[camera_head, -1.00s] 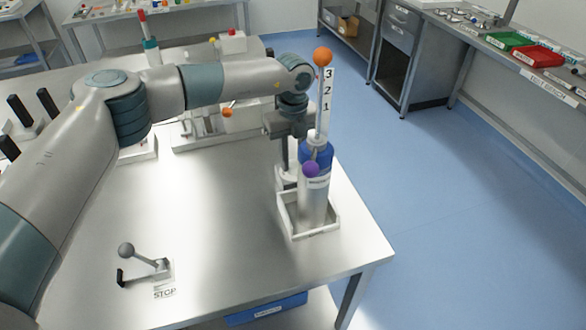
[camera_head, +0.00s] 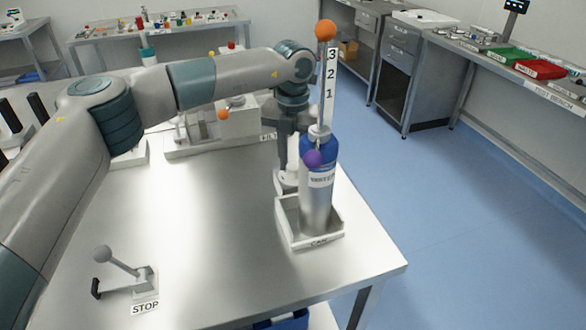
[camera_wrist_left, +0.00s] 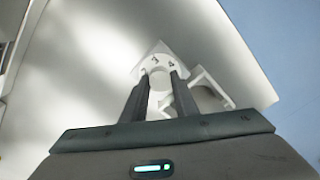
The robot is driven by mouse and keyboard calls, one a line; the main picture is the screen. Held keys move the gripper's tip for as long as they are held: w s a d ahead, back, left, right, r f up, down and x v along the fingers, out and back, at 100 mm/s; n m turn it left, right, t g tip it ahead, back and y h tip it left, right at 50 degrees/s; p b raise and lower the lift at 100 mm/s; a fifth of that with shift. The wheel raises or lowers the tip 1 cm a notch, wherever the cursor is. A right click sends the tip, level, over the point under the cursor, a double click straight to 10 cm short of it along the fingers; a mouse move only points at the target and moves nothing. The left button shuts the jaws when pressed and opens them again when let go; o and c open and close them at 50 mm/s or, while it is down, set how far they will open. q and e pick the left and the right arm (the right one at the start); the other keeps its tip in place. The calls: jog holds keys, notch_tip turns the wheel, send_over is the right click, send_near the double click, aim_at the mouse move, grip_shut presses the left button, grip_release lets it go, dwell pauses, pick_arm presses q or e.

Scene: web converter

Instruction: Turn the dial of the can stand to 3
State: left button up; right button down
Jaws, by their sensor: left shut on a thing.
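The can stand (camera_head: 329,239) is a white tray labelled CAN at the table's right front corner. A blue and silver can (camera_head: 317,198) stands upright in it. My left gripper (camera_head: 287,172) points down just behind and left of the can, and its fingertips are partly hidden in the head view. In the left wrist view, the left gripper (camera_wrist_left: 162,80) is shut on the white dial (camera_wrist_left: 160,76), with one dark finger on each side. The digits 3 and 4 show on the white plate beyond it; the dial's pointer is not clear. My right gripper is not in view.
A post scale (camera_head: 330,85) marked 1, 2, 3 rises behind the can, with an orange ball (camera_head: 325,30) on top and a purple ball (camera_head: 312,159) by the can. A STOP lever (camera_head: 125,271) stands at front left. The table's middle is clear.

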pick_arm(q)
jog(key=m+b, duration=0.1)
jog(key=m, duration=0.1)
jog(key=shift+m+b, duration=0.3)
jog(key=shift+b, duration=0.05)
jog(key=shift+m+b, duration=0.45)
jog(key=shift+m, duration=0.45)
jog(key=shift+m+b, duration=0.4)
jog(key=shift+m, duration=0.5)
jog(key=shift+r+m+b, duration=0.1)
jog(key=shift+m+b, duration=0.35)
jog(key=shift+m, duration=1.35)
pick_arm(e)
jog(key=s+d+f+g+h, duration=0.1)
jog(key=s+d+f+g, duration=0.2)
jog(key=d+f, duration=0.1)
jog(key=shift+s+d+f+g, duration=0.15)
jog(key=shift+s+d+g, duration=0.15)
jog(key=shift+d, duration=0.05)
pick_arm(q)
jog(key=o, duration=1.1)
jog(key=shift+c, duration=0.2)
